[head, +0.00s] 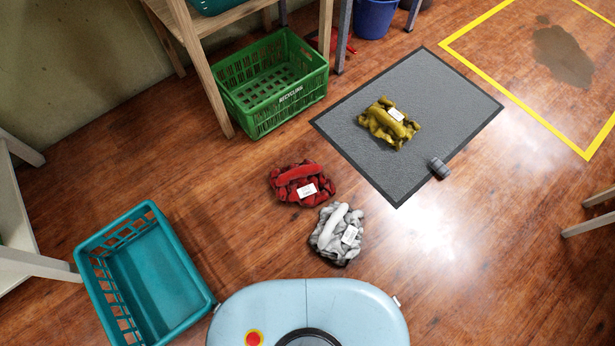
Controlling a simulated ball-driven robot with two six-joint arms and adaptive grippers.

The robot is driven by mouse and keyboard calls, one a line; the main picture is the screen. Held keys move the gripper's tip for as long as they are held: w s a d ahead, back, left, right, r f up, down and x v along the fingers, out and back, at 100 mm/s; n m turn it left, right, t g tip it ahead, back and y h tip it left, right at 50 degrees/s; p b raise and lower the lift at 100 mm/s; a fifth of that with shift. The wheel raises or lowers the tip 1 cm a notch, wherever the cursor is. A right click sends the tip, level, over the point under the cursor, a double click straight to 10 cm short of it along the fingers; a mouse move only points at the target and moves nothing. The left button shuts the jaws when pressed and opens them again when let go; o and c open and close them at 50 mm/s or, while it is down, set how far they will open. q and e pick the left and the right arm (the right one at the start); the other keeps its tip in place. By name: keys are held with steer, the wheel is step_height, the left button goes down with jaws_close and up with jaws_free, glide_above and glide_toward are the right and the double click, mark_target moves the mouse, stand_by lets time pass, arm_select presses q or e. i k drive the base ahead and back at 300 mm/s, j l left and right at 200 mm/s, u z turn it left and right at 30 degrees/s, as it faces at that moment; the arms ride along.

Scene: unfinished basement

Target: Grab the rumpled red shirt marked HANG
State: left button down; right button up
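The rumpled red shirt (296,174) lies in a heap on the wooden floor, near the middle of the head view. A white tag (307,190) sits on its front right part; its lettering is too small to read. A rumpled white-grey shirt (328,238) with a white tag lies just below and to the right of it. A rumpled yellow shirt (378,132) with a white tag lies on the grey mat (420,85). Neither of my grippers shows in the head view.
An empty teal basket (152,290) stands at the lower left. A green recycling crate (262,112) stands under a wooden table (205,75). A small grey cylinder (439,167) lies at the mat's edge. A dark stain (562,55) lies inside yellow floor tape. Floor left of the red shirt is clear.

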mark_target(305, 183)
steer(key=l+u, duration=0.85)
steer(key=l, duration=0.3)
steer(key=l+u, duration=0.45)
steer(key=i+l+u, duration=0.1)
steer(key=l+u, duration=0.6)
steer(key=l, duration=0.15)
steer(key=l+u, duration=0.35)
steer(key=l, duration=0.1)
